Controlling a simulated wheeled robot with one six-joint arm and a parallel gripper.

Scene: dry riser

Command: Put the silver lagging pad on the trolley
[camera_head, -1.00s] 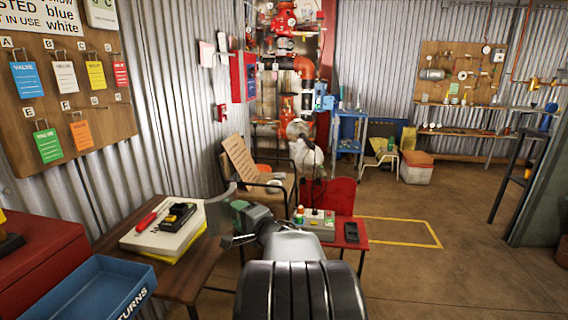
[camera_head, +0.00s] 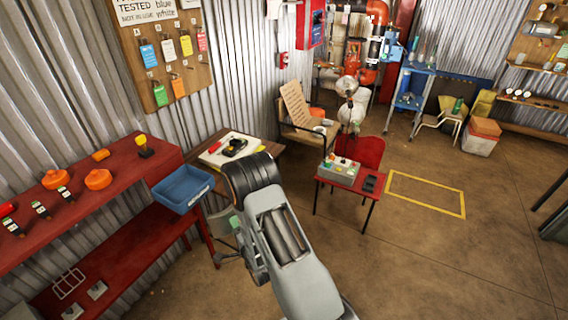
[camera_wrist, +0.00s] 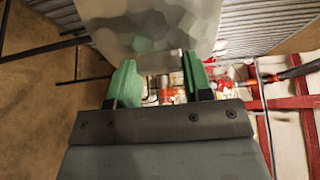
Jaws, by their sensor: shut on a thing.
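My gripper (camera_wrist: 158,75) has green fingers and is shut on the silver lagging pad (camera_wrist: 155,28), a pale quilted sheet that fills the top middle of the wrist view. In the head view my gripper (camera_head: 236,225) is at the left of my arm, low beside the red bench, and only a grey sliver of the pad (camera_head: 219,222) shows. A blue tiered stand with bottles (camera_head: 408,98), which looks like the trolley, stands at the back right, well away from my gripper.
A red bench (camera_head: 90,180) with a blue tray (camera_head: 183,188) is at the left. A small red table (camera_head: 345,185) with a control box stands ahead, with a red chair (camera_head: 366,152) behind it. Open floor, with a yellow outlined rectangle (camera_head: 425,193), lies to the right.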

